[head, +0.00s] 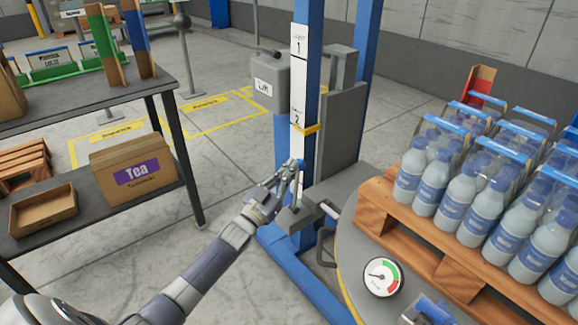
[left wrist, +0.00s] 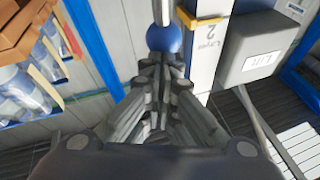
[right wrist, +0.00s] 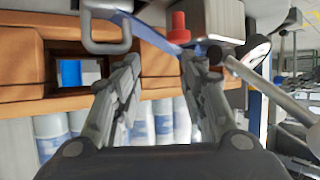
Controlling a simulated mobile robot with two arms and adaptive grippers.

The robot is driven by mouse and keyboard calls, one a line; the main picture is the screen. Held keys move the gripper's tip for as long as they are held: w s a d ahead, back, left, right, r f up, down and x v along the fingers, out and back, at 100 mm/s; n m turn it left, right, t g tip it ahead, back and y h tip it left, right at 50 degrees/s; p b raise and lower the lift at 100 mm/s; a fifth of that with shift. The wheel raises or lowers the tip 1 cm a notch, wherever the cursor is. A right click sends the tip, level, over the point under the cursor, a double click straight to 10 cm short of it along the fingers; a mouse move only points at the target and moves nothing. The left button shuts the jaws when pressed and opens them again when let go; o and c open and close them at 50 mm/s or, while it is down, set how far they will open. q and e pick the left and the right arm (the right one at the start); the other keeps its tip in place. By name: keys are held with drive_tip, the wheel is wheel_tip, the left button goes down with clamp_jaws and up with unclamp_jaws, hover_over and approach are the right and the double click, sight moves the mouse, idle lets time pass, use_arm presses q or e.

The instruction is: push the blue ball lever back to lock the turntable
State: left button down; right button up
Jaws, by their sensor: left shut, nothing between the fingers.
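The blue ball (left wrist: 163,38) sits on the end of a light rod in the left wrist view, right at the tips of my left gripper (left wrist: 162,62). Whether the fingertips touch it I cannot tell. In the head view the left gripper (head: 292,172) is shut and empty, reaching to the lever's blue ball (head: 299,162) in front of the blue mast. The grey turntable (head: 345,248) with a yellow edge lies to the right, under a loaded wooden pallet. My right gripper (right wrist: 157,65) is open and empty in its wrist view, close to the pallet side.
Blue-capped bottles (head: 465,195) stand on the wooden pallet (head: 405,238). A round gauge (head: 383,277) is at the turntable's front. A grey lift box (head: 270,82) hangs on the mast. A shelf with a Tea carton (head: 133,172) stands at left, with open floor between.

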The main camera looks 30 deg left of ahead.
sight(304, 163)
drive_tip(key=s+f+g, duration=0.1)
drive_tip(key=f, duration=0.1)
drive_tip(key=s+d+f+g+p, duration=0.1)
drive_tip(key=s+f, duration=0.1)
drive_tip(key=s+d+f+g, duration=0.1)
drive_tip(key=f+g, duration=0.1)
drive_tip(key=shift+s+d+f+h, duration=0.1)
drive_tip(key=shift+s+h, duration=0.3)
use_arm(q)
drive_tip(key=shift+w+d+r+m+g+p, duration=0.15)
drive_tip(key=shift+w+d+g+p, duration=0.2)
drive_tip(key=shift+w+g+p, duration=0.35)
drive_tip(key=shift+w+d+f+m+g+p, duration=0.1)
drive_tip(key=shift+w+d+m+g+p, duration=0.2)
drive_tip(key=shift+w+p, duration=0.7)
drive_tip(key=shift+w+d+r+m+g+p, duration=0.1)
drive_tip(key=shift+w+d+g+p, duration=0.4)
drive_tip(key=shift+p, duration=0.6)
use_arm(e)
drive_tip(key=s+d+f+g+h, duration=0.1)
drive_tip(key=s+d+f+g, duration=0.1)
drive_tip(key=s+f+g, duration=0.3)
drive_tip(key=shift+s+d+f+m, duration=0.3)
drive_tip(key=shift+s+f, duration=1.15)
drive_tip(key=shift+f, duration=0.2)
use_arm(q)
drive_tip(key=shift+w+a, duration=0.1)
drive_tip(key=shift+a, duration=0.05)
drive_tip(key=shift+r, duration=0.1)
